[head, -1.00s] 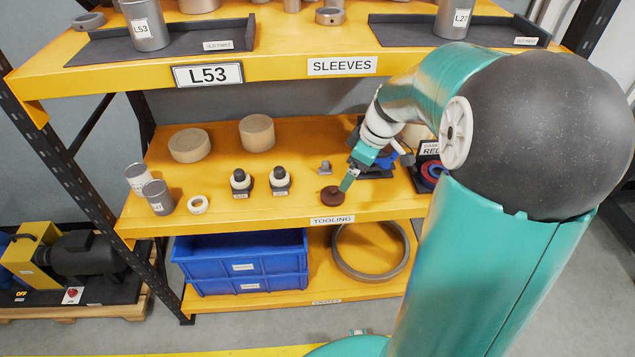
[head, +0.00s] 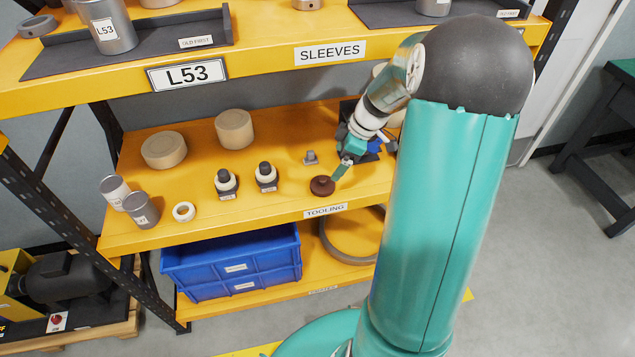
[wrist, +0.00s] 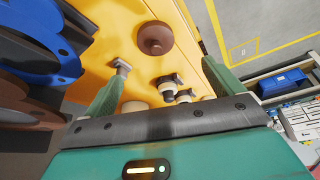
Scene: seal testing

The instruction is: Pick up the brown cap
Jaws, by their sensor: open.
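The brown cap (head: 322,186) is a small round disc with a raised knob, standing on the yellow tooling shelf near its front edge. In the wrist view the cap (wrist: 155,38) is beyond the fingertips, between the two fingers' lines and apart from both. My gripper (head: 341,171) is just to the right of the cap in the head view. In the wrist view my gripper (wrist: 160,80) shows its two green fingers spread wide, with nothing between them. The head view hides part of the gripper behind its own wrist.
A small grey fitting (head: 311,158) stands behind the cap. Two black-and-white plugs (head: 226,183) stand to the left, with a white ring (head: 184,212) and grey cylinders (head: 141,210) farther left. The sleeves shelf (head: 290,58) overhangs above. Blue discs (wrist: 45,45) lie close at left in the wrist view.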

